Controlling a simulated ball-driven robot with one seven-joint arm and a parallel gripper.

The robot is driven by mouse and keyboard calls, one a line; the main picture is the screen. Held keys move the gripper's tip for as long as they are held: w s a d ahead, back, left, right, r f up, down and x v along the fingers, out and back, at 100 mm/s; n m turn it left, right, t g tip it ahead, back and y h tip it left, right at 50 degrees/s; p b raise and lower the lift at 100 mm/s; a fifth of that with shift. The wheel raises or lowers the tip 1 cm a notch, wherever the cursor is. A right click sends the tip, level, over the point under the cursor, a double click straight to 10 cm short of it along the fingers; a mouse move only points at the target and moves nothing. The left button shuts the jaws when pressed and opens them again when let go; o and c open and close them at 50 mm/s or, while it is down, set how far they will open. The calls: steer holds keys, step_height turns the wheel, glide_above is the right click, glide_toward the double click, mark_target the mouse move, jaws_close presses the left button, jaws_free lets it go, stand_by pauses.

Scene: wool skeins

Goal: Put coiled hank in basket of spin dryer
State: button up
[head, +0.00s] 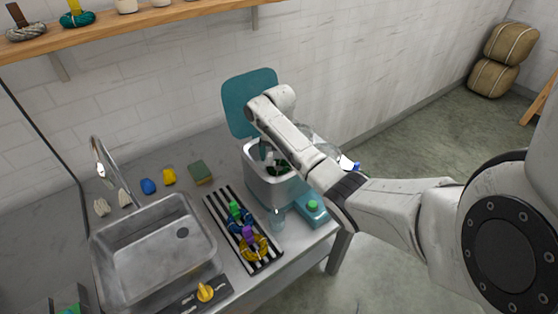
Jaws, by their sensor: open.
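The spin dryer (262,189) is a light box on the counter, with its teal lid (247,100) standing open behind it. My gripper (268,158) reaches down into the top opening of the dryer and is open; my arm covers part of the opening. A dark green coiled hank (283,169) shows inside the opening, just below and right of the gripper. How it lies in the basket, and whether it touches a finger, I cannot tell.
A striped mat (214,205) left of the dryer holds a blue hank (238,224) and a yellow one (254,248). A sink (108,279) is at left; a shelf (150,22) runs above.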

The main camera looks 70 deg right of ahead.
mark_target(279, 165)
step_height(279, 165, up, 10)
steer(key=shift+p, duration=0.3)
steer(key=w+a+f+m+t+y, duration=0.1)
steer(key=w+a+f+m, duration=0.15)
steer(key=a, duration=0.65)
steer(key=w+a+f+m+t, duration=0.1)
steer(key=w+a+f+m, duration=0.2)
steer(key=a, duration=0.6)
steer(key=s+a+f+m, duration=0.2)
steer(key=a+f+m, duration=0.1)
steer(key=a, duration=0.4)
steer(key=s+a+f+m, duration=0.2)
steer(key=s+a+f, duration=0.1)
steer(key=a, duration=0.3)
steer(key=s+a+m, duration=0.2)
steer(key=s+m, duration=0.3)
steer(key=s, duration=0.4)
steer(key=s+a+f+m+g+h, duration=0.1)
steer(key=s+a+m, duration=0.1)
steer(key=s+m, duration=0.4)
steer(key=shift+s+f+h, duration=0.25)
steer(key=shift+s+h, duration=0.05)
steer(key=shift+s, duration=1.25)
